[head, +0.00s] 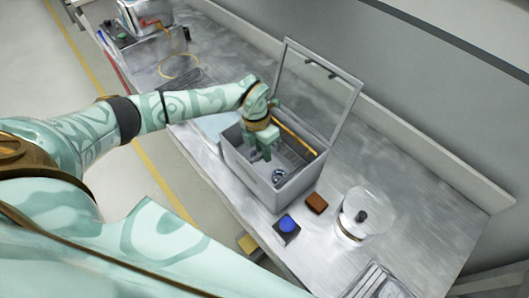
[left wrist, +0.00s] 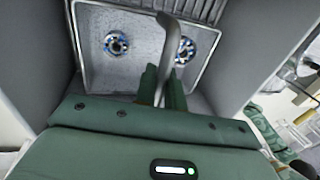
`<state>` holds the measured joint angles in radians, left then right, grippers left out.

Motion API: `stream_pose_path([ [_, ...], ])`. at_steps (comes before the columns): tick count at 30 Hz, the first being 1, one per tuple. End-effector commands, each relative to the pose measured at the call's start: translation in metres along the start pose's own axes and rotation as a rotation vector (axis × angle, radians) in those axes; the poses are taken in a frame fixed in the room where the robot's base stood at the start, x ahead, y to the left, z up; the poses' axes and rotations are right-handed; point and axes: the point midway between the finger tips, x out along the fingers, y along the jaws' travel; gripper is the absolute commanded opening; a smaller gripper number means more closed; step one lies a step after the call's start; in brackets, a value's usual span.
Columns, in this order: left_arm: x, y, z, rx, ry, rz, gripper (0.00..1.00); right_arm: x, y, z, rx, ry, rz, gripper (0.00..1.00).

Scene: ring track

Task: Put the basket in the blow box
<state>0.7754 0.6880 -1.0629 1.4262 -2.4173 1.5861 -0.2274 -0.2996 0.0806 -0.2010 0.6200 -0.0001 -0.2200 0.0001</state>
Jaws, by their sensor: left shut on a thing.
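The blow box (head: 262,185) is a grey box on the metal bench, with its framed clear lid (head: 318,85) standing open at the back. My left gripper (head: 262,155) reaches down into its open top. In the left wrist view the gripper (left wrist: 162,86) is shut on the upright grey handle of the basket (left wrist: 108,76). The basket is a grey square tray with a pale rim, holding two rings with blue marks. It is inside the box walls; I cannot tell whether it touches the floor. In the head view the gripper partly hides it. My right gripper is not in view.
A blue button on a dark base (head: 287,226), a brown block (head: 317,203) and a clear round vessel with a dark knob (head: 360,214) stand right of the box. A rack (head: 377,284) is at the lower right. A yellow hose (head: 178,66) lies at the back left.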

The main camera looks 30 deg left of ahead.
Motion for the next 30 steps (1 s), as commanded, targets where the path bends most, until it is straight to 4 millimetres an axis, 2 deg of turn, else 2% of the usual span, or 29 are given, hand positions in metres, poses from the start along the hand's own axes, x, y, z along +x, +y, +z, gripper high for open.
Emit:
stream_pose_path([
  [1, 0.005, 0.001, 0.001, 0.0, -0.001, -0.002, 0.0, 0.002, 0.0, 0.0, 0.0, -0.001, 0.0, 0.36],
  [11, 0.007, 0.001, 0.001, 0.001, -0.002, -0.001, 0.0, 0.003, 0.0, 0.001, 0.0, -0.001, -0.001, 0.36],
  [12, 0.007, 0.001, 0.0, 0.001, -0.001, 0.0, 0.22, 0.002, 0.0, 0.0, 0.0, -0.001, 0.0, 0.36],
  [13, 0.006, 0.001, 0.0, 0.001, -0.001, 0.0, 0.3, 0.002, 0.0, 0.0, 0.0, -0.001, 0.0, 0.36],
  [14, 0.006, 0.001, 0.0, 0.001, -0.001, 0.0, 0.33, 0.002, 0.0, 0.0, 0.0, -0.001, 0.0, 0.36],
  [23, 0.003, 0.001, 0.0, 0.0, -0.001, 0.0, 0.33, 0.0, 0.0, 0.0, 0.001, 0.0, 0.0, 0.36],
  [26, -0.008, 0.002, 0.001, 0.0, -0.003, 0.002, 0.33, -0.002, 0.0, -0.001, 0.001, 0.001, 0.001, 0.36],
  [30, -0.039, 0.002, 0.001, 0.002, -0.005, 0.003, 0.33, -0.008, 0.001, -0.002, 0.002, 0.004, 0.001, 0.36],
])
